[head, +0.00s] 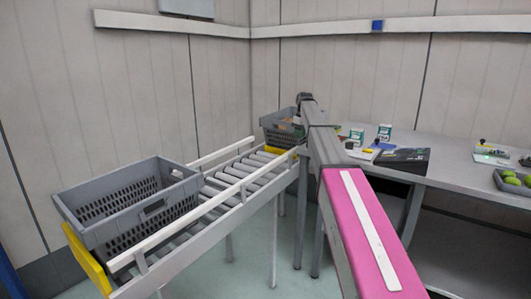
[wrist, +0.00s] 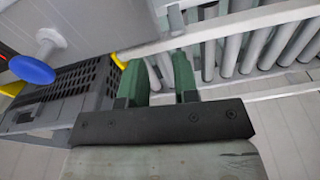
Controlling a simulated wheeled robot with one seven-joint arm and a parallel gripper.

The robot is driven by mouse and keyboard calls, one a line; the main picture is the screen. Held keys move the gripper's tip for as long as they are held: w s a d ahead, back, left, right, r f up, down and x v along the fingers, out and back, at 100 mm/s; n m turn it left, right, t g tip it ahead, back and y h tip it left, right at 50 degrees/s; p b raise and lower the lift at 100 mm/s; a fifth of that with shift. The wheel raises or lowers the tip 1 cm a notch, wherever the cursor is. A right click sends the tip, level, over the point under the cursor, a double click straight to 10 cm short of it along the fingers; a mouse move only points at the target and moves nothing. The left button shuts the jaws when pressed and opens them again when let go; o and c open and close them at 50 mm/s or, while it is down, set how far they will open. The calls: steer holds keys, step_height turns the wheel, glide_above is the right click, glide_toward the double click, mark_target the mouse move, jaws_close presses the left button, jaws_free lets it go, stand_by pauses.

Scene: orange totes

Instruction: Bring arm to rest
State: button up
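My arm stretches forward and away in the head view, its pink and grey links running towards the far end of the roller conveyor. Its far end (head: 305,98) shows small beside the far grey crate, and the fingers cannot be made out there. In the wrist view, my gripper (wrist: 158,82) shows two green fingers standing apart behind a dark bar. I see no object held between them.
A roller conveyor (head: 236,185) with white rails carries a near empty grey crate (head: 120,205) and a far grey crate (head: 276,119). On the right, a grey table (head: 455,170) holds a black box (head: 403,158), small cartons and a tray of green fruit. Rollers (wrist: 262,45) show in the wrist view.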

steer(key=s+f+m, duration=0.3)
steer(key=s+f, duration=0.9)
steer(key=s, duration=0.3)
steer(key=s+d+f+m, duration=0.1)
steer(key=s+f+m, duration=0.2)
steer(key=s+f, duration=0.9)
steer(key=s+f+m+g, duration=0.1)
steer(key=s+f+m, duration=0.2)
steer(key=s+f, duration=1)
steer(key=s, duration=0.6)
steer(key=shift+s+d+h, duration=0.2)
steer(key=shift+s+h, duration=0.15)
steer(key=shift+h, duration=0.05)
